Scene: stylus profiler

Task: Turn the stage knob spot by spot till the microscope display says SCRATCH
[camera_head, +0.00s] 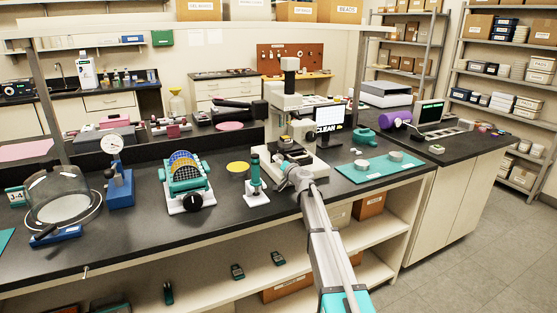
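The white microscope (277,110) stands on the black bench, slightly right of the middle. The small display (330,116) at its right carries the word CLEAN in white on black. My arm reaches in from the lower right, and my gripper (283,178) is at the front of the microscope's base, by the stage. The stage knob cannot be made out; my gripper and wrist cover that area. The fingers are too small and too hidden to tell whether they are open, shut or touching the knob.
A teal mat (368,167) with round grey pieces lies to the right. A drum device (187,181) and a glass dome (62,195) stand farther left.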

